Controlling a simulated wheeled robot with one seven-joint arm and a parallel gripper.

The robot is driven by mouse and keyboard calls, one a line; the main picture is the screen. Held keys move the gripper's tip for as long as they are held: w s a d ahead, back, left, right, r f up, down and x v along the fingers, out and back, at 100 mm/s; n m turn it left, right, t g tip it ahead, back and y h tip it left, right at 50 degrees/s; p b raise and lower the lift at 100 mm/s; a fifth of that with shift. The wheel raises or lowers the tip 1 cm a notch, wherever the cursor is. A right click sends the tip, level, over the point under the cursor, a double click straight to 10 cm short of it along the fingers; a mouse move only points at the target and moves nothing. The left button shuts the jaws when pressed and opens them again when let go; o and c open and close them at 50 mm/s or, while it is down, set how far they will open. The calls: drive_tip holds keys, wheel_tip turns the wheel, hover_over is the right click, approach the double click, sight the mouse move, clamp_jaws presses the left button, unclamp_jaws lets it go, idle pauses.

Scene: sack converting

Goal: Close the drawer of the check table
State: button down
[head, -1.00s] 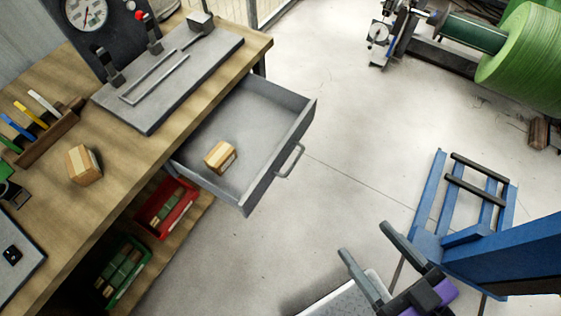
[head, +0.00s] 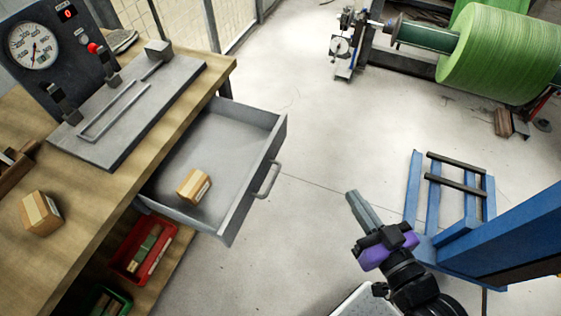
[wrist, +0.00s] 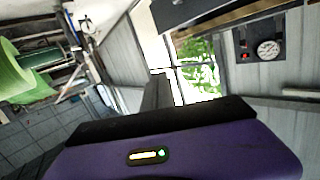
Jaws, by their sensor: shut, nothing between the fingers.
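The grey drawer (head: 232,200) of the check table (head: 95,238) is pulled well out, with a small tan box (head: 194,186) lying in it. Its bar handle (head: 268,180) is on the front face. My gripper (head: 352,197) is shut and empty, to the right of the drawer front and apart from the handle. The fingers also show in the wrist view (wrist: 158,88), where neither drawer nor handle is visible.
A red bin (head: 142,250) and a green bin (head: 107,299) sit on the shelf below. A blue frame (head: 455,195) stands right of my gripper. A large green roll (head: 487,55) is at the back right. The floor between drawer and gripper is clear.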

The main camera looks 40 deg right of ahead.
drive_tip(key=w+d+f+m+g+y+b, duration=0.1)
drive_tip(key=w+d+f+m+g+b, duration=0.15)
drive_tip(key=w+d+f+m, duration=0.5)
drive_tip(key=w+d+f+m+g+y+b, duration=0.1)
drive_tip(key=w+d+f+m+b, duration=0.3)
drive_tip(key=d+f, duration=0.75)
drive_tip(key=n+t+y, duration=0.4)
drive_tip(key=y, duration=0.8)
approach(273, 152)
drive_tip(key=p+x, duration=0.1)
drive_tip(key=x, duration=0.6)
drive_tip(key=shift+f, duration=0.1)
